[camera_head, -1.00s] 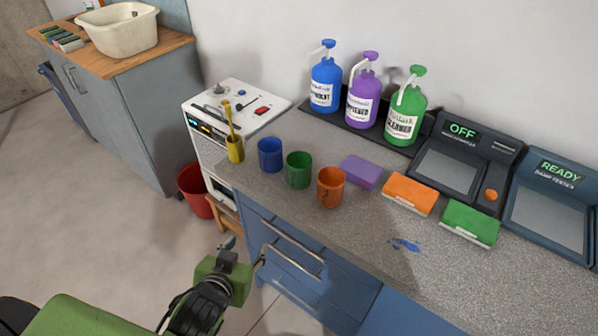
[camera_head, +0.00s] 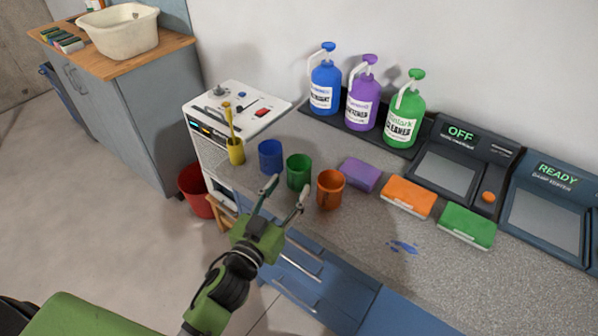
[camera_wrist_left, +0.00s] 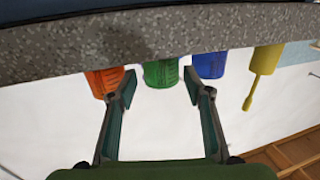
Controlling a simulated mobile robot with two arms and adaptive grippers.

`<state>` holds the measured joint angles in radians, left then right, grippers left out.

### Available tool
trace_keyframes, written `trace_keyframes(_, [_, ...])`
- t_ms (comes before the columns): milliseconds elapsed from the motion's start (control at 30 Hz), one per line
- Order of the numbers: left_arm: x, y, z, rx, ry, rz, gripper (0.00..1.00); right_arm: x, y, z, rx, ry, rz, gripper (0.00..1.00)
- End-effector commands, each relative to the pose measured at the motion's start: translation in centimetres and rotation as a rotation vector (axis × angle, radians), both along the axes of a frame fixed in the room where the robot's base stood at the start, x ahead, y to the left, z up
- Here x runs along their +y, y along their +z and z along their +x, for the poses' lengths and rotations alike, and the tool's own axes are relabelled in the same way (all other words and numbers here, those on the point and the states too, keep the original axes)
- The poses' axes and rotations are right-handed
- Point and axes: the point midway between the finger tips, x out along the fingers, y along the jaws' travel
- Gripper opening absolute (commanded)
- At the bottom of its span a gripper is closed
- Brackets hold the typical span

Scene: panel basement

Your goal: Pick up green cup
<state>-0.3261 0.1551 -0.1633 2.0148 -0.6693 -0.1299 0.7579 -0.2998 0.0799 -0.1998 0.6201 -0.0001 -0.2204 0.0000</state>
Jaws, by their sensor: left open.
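The green cup (camera_head: 298,172) stands upright on the grey speckled counter, between the blue cup (camera_head: 271,156) and the orange cup (camera_head: 330,189). My left gripper (camera_head: 286,190) is open and empty at the counter's front edge, its fingers pointing at the green cup. In the left wrist view the green cup (camera_wrist_left: 161,73) appears between the two spread fingers (camera_wrist_left: 158,85), partly cut off by the counter edge. The orange cup (camera_wrist_left: 103,81) and blue cup (camera_wrist_left: 209,65) flank it. The fingers look apart from the green cup. My right gripper is not in view.
A yellow cup with a brush (camera_head: 235,150) stands at the counter's left end. Purple (camera_head: 360,174), orange (camera_head: 408,196) and green (camera_head: 467,226) sponges lie to the right. A blue smear (camera_head: 403,247) marks the clear front counter.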

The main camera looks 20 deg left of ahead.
Motion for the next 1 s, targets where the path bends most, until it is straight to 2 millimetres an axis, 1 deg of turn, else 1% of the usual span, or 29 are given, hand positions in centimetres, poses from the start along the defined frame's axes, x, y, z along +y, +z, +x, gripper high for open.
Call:
trace_keyframes(33, [-0.1, 0.2, 0.7, -0.001, -0.001, 0.000, 0.46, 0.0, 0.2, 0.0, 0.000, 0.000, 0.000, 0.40])
trace_keyframes(100, [-0.2, 0.1, 1.3, 0.000, -0.001, 0.001, 0.46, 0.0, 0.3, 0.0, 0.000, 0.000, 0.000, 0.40])
trace_keyframes(267, [-0.3, 0.3, 2.1, 0.000, -0.001, 0.002, 0.46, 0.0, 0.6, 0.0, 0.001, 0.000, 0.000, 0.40])
trace_keyframes(467, [-0.5, 1.4, 5.0, -0.001, 0.000, 0.003, 0.46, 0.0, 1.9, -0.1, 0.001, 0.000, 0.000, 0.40])
trace_keyframes(600, [-0.7, 1.0, 6.5, 0.001, 0.001, 0.001, 0.46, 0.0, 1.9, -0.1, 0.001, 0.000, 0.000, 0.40])
trace_keyframes(700, [-0.7, 1.0, 6.9, 0.001, 0.000, 0.001, 0.46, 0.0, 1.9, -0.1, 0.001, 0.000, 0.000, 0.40])
trace_keyframes(867, [-0.7, 0.9, 6.9, 0.001, 0.000, 0.000, 0.46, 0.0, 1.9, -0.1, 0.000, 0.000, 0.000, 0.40])
trace_keyframes(900, [-0.7, 0.9, 6.9, 0.001, 0.000, 0.000, 0.43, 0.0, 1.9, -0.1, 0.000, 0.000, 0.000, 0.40])
trace_keyframes(967, [-0.7, 0.9, 6.9, 0.001, 0.000, 0.000, 0.28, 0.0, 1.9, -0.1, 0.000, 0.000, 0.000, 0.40])
trace_keyframes(1000, [-0.7, 0.9, 6.9, 0.001, 0.000, 0.000, 0.18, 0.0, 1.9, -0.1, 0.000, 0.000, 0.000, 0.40])
